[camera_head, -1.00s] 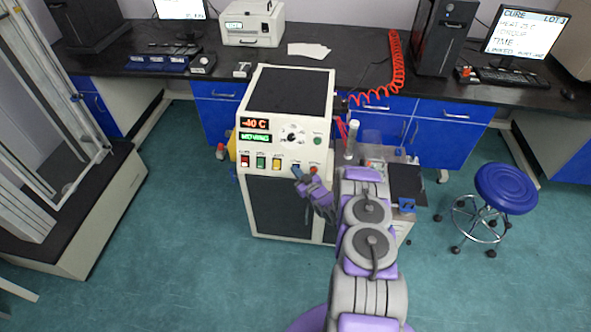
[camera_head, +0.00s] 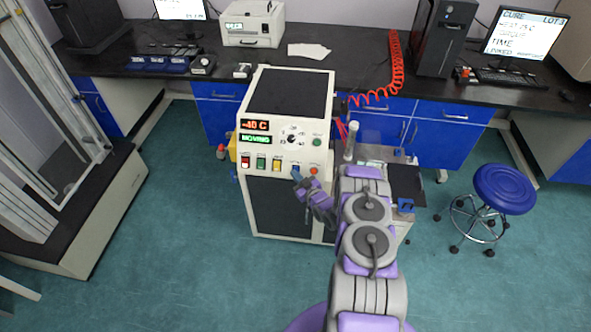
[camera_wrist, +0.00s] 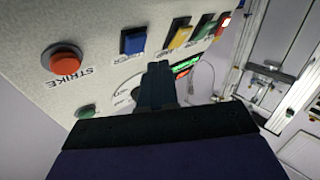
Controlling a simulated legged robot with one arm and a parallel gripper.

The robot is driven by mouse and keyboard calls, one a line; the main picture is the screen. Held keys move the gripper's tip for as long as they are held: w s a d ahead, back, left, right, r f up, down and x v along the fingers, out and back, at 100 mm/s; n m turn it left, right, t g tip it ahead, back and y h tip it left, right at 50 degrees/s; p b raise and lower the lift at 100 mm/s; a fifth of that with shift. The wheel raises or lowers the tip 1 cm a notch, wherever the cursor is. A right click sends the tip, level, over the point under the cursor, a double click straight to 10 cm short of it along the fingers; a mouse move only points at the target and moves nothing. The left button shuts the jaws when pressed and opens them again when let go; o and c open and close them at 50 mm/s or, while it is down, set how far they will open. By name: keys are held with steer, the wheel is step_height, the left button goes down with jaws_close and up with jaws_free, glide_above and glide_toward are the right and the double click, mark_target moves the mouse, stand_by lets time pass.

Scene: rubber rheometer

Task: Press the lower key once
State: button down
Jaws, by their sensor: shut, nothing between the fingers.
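The lower key is a blue square button (camera_wrist: 133,41) in the wrist view, with a partly legible "LOWER" label beside it. In the head view the blue key (camera_head: 296,172) is on the machine's front panel, right of the yellow key. My gripper (camera_head: 299,181) is just in front of the panel, close to this key and partly covering the area below it. In the wrist view my shut, empty fingers (camera_wrist: 158,68) point at the panel near the dial. The blue key shows beyond the fingertips, apart from them in the picture; the depth gap is hard to judge.
Yellow (camera_wrist: 181,34), green (camera_wrist: 205,27) and red lit (camera_wrist: 223,24) keys sit in the same row. A round orange-red strike button (camera_wrist: 62,58) is on the other side. The displays (camera_head: 255,132) read "-40 C" and "MOVING". A blue stool (camera_head: 504,188) stands right.

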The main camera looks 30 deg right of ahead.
steer(key=shift+s+a+r+p, duration=0.5)
steer(key=shift+s, duration=0.2)
steer(key=shift+s+a+r+p, duration=0.45)
steer(key=shift+s, duration=0.25)
steer(key=w+r+g+h, duration=0.2)
steer(key=w+r+g, duration=0.25)
steer(key=r, duration=0.65)
steer(key=s+a+r+m+g+h, duration=0.1)
steer(key=s+a+r+g+h, duration=0.15)
steer(key=s+r+g, duration=0.6)
steer(key=s+a+r+g, duration=0.2)
steer(key=s+a+r, duration=0.3)
steer(key=s, duration=0.9)
steer(key=s+a+r+m+g+y, duration=0.1)
steer(key=s+a+r, duration=0.5)
steer(key=s, duration=0.9)
steer(key=s+a+r+m+g+y, duration=0.1)
steer(key=s+a+r+g, duration=0.2)
steer(key=s, duration=1.1)
step_height(320, 180, up, 6)
steer(key=shift+s+a+f, duration=0.2)
steer(key=shift+s+a, duration=0.2)
steer(key=shift+a, duration=0.85)
